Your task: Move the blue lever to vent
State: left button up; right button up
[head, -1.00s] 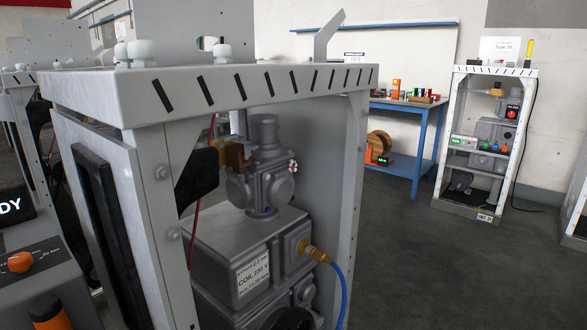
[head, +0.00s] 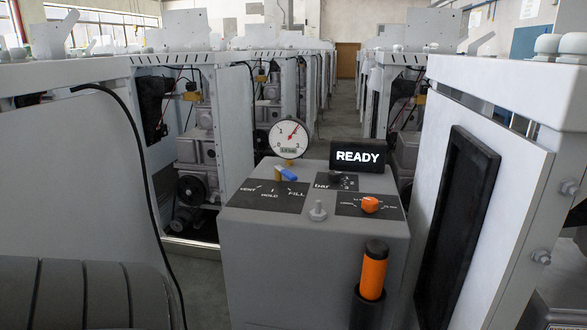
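The blue lever (head: 288,174) is on top of a grey console (head: 312,255) in the middle of the head view. Its blue end lies right of a small yellowish post (head: 277,173), above the FILL side of a dark label plate (head: 266,195). The plate reads VENT at left, HOLD in the middle and FILL at right. The lever's exact setting is hard to tell at this distance. A round dial gauge (head: 288,138) stands behind the lever, with a red needle pointing to the upper right. Neither of my grippers is in view.
A READY display (head: 360,156), an orange knob (head: 371,204) and a metal bolt (head: 318,211) share the console top. An orange-handled tool (head: 373,270) sits in a holder on its front. Large white frames stand close at left (head: 65,190) and right (head: 480,180).

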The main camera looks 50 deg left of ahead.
aim_at(280, 171)
jog(key=u, duration=1.7)
